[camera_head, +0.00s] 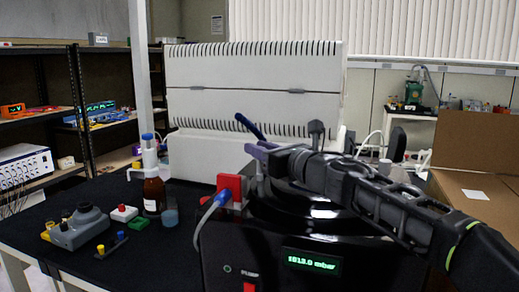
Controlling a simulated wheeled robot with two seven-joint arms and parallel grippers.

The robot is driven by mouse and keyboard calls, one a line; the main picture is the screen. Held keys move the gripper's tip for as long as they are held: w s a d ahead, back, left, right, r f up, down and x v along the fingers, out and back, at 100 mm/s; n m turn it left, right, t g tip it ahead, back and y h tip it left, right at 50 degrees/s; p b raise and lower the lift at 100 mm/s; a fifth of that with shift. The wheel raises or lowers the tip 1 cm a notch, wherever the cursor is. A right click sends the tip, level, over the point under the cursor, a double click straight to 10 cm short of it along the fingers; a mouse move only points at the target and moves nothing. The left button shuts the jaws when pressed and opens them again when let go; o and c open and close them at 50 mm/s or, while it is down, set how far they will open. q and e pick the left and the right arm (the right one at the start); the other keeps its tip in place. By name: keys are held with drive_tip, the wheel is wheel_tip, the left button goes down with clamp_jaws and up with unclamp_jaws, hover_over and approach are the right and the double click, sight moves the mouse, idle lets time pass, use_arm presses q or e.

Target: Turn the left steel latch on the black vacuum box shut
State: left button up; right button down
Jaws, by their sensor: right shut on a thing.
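The black vacuum box (240,250) stands at the front centre, with a round black top and a green display (311,260) reading about 1013.0 mbar. My right gripper (262,150) reaches in from the right over the box, its purplish fingertips at the box's left side. It is shut on what looks like the left steel latch, of which a small grey upright part (259,178) shows just below the fingertips. The fingers and arm hide most of the latch and much of the lid, so the latch's angle cannot be told. My left gripper is out of view.
A red block with a blue plug (228,188) and a pale cable sits beside the fingertips. A dark blue lever (250,126) rises behind them. A brown bottle (153,192) and a grey device (78,229) stand left. A white machine (255,85) stands behind; a cardboard box (476,140) is right.

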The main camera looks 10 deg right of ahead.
drive_tip(key=shift+m+h, duration=0.3)
drive_tip(key=shift+h, duration=0.1)
drive_tip(key=shift+a+m+t+h+b, duration=0.15)
drive_tip(key=shift+m+t+h+b, duration=0.3)
drive_tip(key=shift+m+h, duration=0.55)
drive_tip(key=m+h, duration=0.2)
drive_tip(key=h, duration=0.2)
drive_tip(key=shift+t, duration=0.35)
drive_tip(key=shift+m+h, duration=0.7)
drive_tip(key=shift+h, duration=0.5)
drive_tip(key=shift+d+m+g+h+p, duration=0.1)
drive_tip(key=shift+m+g+h+p, duration=0.2)
drive_tip(key=shift+m+h, duration=0.65)
drive_tip(key=shift+d+m+g+h+p, duration=0.15)
drive_tip(key=shift+m+h+p, duration=0.35)
drive_tip(key=shift+h, duration=0.85)
drive_tip(key=c, duration=1.2)
unclamp_jaws()
drive_tip(key=shift+s, duration=0.1)
